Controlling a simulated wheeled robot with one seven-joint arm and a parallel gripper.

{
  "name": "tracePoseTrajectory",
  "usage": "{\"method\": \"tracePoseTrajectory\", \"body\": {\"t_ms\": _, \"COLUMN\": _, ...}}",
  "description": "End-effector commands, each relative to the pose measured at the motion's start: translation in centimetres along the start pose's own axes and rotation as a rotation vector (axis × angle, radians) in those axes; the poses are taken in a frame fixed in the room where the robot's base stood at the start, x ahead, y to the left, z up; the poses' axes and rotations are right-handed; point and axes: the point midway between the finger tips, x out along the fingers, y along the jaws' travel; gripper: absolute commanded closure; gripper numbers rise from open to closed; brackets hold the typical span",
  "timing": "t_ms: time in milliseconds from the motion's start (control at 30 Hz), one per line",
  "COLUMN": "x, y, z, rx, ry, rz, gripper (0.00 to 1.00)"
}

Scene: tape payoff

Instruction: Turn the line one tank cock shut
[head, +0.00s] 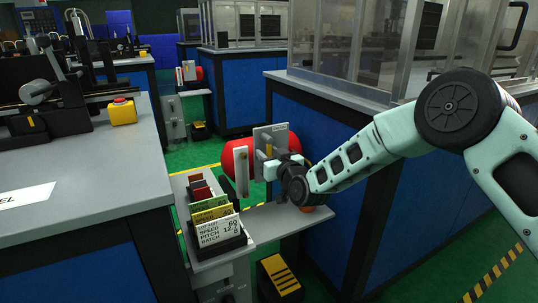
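A red tank (229,160) lies on its side at the near station, partly behind upright grey plates (241,171). A small yellow part (268,150), perhaps the cock's handle, shows in front of the plate beside the tank. My gripper (273,168) reaches in from the right and is close to this yellow part. I cannot tell whether they touch. The fingers are small and partly hidden by the wrist, so their opening is unclear. A second red tank (196,74) stands at a station farther back.
A rack of coloured cards (222,230) stands on a grey shelf in front of the tank. A blue-sided bench (90,215) with a yellow-and-red button box (123,111) is at left. A glass-walled cabinet (345,45) rises behind my arm.

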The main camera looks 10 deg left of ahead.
Motion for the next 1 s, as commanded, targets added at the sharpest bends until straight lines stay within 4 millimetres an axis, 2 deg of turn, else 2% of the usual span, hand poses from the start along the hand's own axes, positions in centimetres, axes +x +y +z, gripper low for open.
{"method": "tracePoseTrajectory", "body": {"t_ms": 167, "x": -0.3, "y": 0.0, "z": -0.1, "rx": -0.001, "ry": 0.001, "rz": 0.000, "gripper": 0.64}}
{"method": "tracePoseTrajectory", "body": {"t_ms": 367, "x": -2.7, "y": 0.0, "z": -0.2, "rx": -0.002, "ry": -0.001, "rz": -0.001, "gripper": 0.64}}
{"method": "tracePoseTrajectory", "body": {"t_ms": 800, "x": -12.5, "y": 0.0, "z": -0.1, "rx": -0.002, "ry": -0.002, "rz": -0.001, "gripper": 0.64}}
{"method": "tracePoseTrajectory", "body": {"t_ms": 1000, "x": -15.9, "y": 0.0, "z": 0.0, "rx": 0.000, "ry": -0.002, "rz": 0.000, "gripper": 0.64}}
